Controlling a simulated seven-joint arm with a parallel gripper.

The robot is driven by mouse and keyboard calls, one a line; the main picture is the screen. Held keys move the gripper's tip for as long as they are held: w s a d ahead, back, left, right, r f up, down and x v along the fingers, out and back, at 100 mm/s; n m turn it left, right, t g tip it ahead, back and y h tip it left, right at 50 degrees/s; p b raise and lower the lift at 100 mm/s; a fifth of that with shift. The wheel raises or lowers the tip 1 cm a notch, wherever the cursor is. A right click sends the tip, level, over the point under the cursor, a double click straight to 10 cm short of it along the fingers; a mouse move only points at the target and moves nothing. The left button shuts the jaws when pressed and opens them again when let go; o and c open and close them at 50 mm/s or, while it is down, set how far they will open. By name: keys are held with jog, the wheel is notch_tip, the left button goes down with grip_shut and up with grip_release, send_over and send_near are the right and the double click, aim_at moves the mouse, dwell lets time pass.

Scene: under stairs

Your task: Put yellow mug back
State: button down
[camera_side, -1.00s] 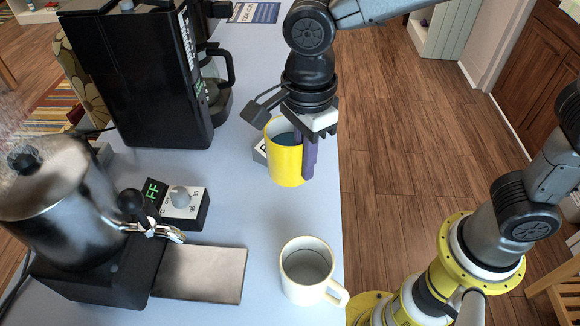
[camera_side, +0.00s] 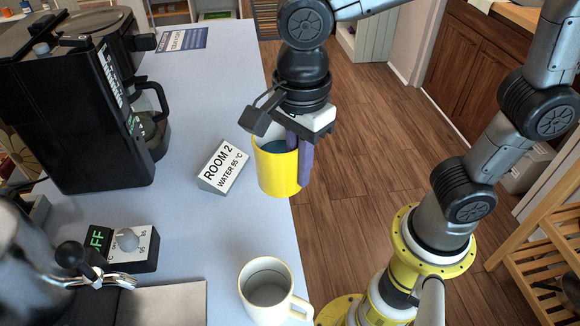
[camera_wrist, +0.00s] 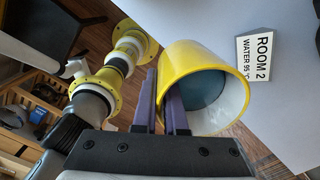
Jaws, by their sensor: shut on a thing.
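The yellow mug (camera_side: 275,170) is upright in my gripper (camera_side: 300,165), near the table's right edge in the side view. My gripper is shut on the mug's wall by its rim. In the wrist view the mug (camera_wrist: 200,57) shows a white inner wall and a dark teal area inside, which looks like liquid. My gripper's purple fingers (camera_wrist: 162,90) are at its left side there. I cannot tell exactly how high the mug is above the table. A small sign reading "ROOM 2 WATER 95 °C" (camera_side: 223,166) stands left of the mug.
A cream mug (camera_side: 266,291) stands at the table's front edge. A black coffee machine (camera_side: 80,120) with a glass pot is on the left. A dial box reading OFF (camera_side: 125,246) and a metal pot (camera_side: 22,270) are front left.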

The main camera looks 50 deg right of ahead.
jog(key=shift+n, duration=0.7)
jog(key=shift+w+a+f, duration=0.25)
jog(key=shift+a+f, duration=0.5)
jog(key=shift+f, duration=1.15)
jog(key=shift+w+a+f, duration=0.3)
jog(key=shift+a+f, duration=0.4)
jog(key=shift+f, duration=1.15)
jog(key=shift+w+a+f, duration=0.25)
jog(key=shift+a+f, duration=0.5)
jog(key=shift+f, duration=1.15)
jog(key=shift+f, duration=0.7)
jog(key=c, duration=0.9)
grip_release()
